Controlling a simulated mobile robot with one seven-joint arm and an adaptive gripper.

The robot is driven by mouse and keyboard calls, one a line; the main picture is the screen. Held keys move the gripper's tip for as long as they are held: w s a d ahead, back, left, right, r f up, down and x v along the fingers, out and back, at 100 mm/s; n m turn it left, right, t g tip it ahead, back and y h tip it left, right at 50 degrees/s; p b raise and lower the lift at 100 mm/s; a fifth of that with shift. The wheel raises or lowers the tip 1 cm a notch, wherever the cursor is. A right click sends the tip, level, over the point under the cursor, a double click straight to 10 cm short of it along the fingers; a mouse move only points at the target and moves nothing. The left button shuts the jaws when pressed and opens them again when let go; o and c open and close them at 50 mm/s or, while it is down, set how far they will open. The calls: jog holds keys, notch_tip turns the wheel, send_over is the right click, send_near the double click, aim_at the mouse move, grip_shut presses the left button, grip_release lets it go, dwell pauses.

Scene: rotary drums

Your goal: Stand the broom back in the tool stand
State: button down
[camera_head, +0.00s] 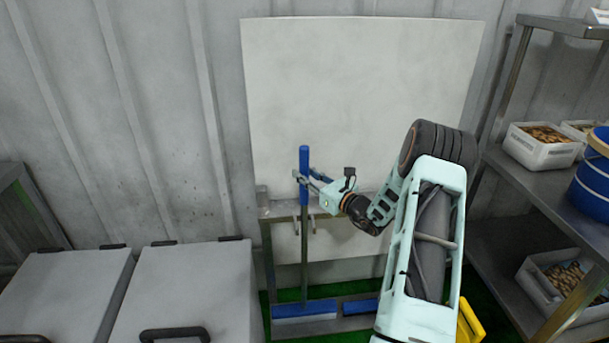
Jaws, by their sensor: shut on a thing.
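The broom has a blue grip (304,160) and a dark, thin shaft that runs down, close to upright, at the tool stand. My gripper (303,179) comes from the right and is shut on the broom's handle just below the top of the blue grip. The tool stand (276,209) is a metal frame with a top rail, hooks and a low base, in front of a pale panel. A blue piece (303,309) shows low at the shaft's foot; I cannot tell if it is the broom's head or part of the stand. Whether the shaft sits in a hook is unclear.
Lidded grey bins (190,285) stand left. A metal shelf (540,190) with white crates and a blue bucket (593,180) stands right.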

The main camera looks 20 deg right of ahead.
jog(key=c, duration=1.7)
grip_release()
jog(key=shift+r, duration=0.1)
jog(key=p+v, duration=0.1)
jog(key=v, duration=1.1)
